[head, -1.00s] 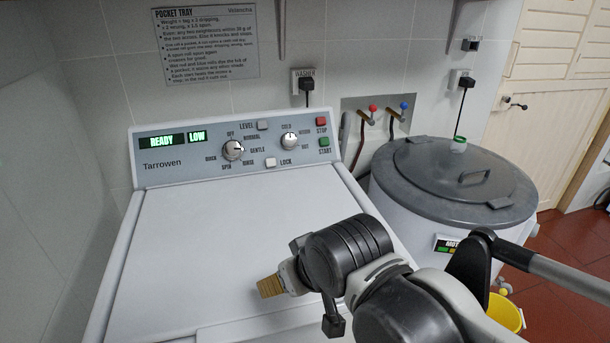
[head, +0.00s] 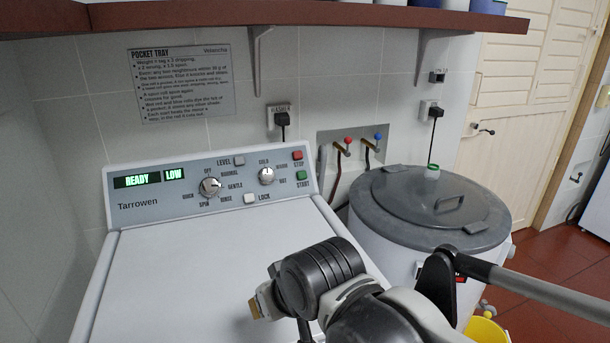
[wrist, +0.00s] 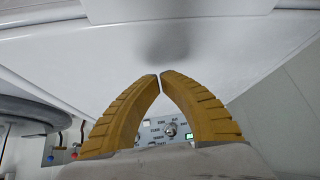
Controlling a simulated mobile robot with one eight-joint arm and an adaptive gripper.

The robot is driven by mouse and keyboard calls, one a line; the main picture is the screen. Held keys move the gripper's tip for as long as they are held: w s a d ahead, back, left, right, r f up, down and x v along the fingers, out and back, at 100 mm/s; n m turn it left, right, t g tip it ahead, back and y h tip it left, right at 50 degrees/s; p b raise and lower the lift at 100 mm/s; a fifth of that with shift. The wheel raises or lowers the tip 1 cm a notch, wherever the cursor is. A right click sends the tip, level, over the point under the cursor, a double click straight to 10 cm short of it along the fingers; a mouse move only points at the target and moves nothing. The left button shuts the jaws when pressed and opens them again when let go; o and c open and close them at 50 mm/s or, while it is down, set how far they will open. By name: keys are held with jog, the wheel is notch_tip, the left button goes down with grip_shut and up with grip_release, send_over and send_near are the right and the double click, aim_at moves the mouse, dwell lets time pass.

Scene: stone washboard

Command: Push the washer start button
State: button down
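The white washer (head: 215,265) has a grey control panel along its back. The green start button (head: 302,175) is at the panel's right end, with the red stop button (head: 297,155) just above it. The display (head: 137,180) reads READY and LOW. My gripper (head: 254,309) is over the washer's white top, in front of the panel and apart from the button. In the wrist view its two ribbed tan fingers (wrist: 160,76) meet nearly tip to tip, with nothing between them. The panel (wrist: 155,132) shows upside down between and behind the fingers; the start button cannot be made out there.
Dials (head: 210,187) and white buttons (head: 250,198) share the panel. A grey-lidded tub (head: 400,205) stands to the right of the washer, with a yellow bucket (head: 484,331) in front. A brown shelf (head: 250,13) overhangs the back wall.

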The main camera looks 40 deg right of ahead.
jog(key=w+d+r+m+t+p, duration=0.1)
jog(key=w+d+r+m+p, duration=0.1)
jog(key=w+d+r+m, duration=0.3)
jog(key=w+d+r+m+h+p, duration=0.1)
jog(key=w+d+m+p, duration=0.15)
jog(key=w, duration=0.45)
jog(key=w+d+r+m+t+p, duration=0.1)
jog(key=w+d+r+m+p, duration=0.1)
jog(key=w+d+r+m, duration=0.25)
jog(key=m+t+h+p, duration=0.1)
jog(key=m+h+p, duration=0.1)
jog(key=m+p, duration=0.45)
send_near(305, 177)
jog(key=shift+m, duration=0.75)
jog(key=v, duration=0.3)
jog(key=b+v, duration=0.1)
jog(key=v, duration=0.1)
jog(key=shift+s+d+r, duration=0.15)
jog(key=shift+s+r, duration=0.05)
jog(key=shift+s, duration=0.15)
jog(key=b+x, duration=0.4)
jog(key=x, duration=1)
jog(key=shift+b, duration=0.4)
